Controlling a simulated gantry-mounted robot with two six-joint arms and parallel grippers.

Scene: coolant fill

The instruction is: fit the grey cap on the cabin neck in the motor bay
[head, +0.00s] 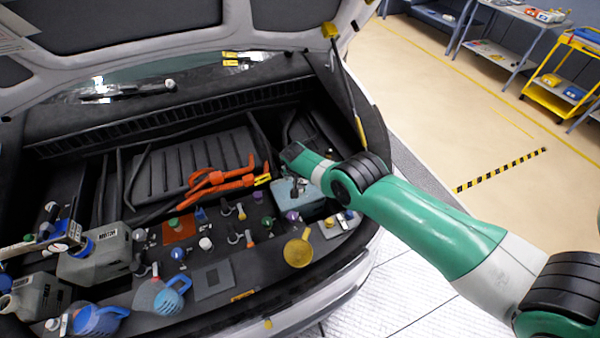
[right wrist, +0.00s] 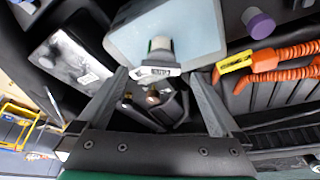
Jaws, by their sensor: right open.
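My right gripper (head: 296,182) is over the right part of the motor bay, at the pale blue tank (head: 312,202). In the right wrist view its two fingers (right wrist: 160,74) are open and apart, with nothing held between them. A short pale neck or cap (right wrist: 160,45) with a small printed tag (right wrist: 155,71) stands at the pale blue tank (right wrist: 190,35), beyond the fingertips. I cannot read the tag or tell whether this is the cabin neck. A pale grey-white cap (head: 206,243) sits in the front middle of the bay; I cannot tell whether it is the grey cap.
Orange cables (head: 215,182) run left of the tank. Jugs (head: 95,252) and blue-handled containers (head: 100,320) crowd the left. The raised hood and its strut (head: 347,90) limit room above.

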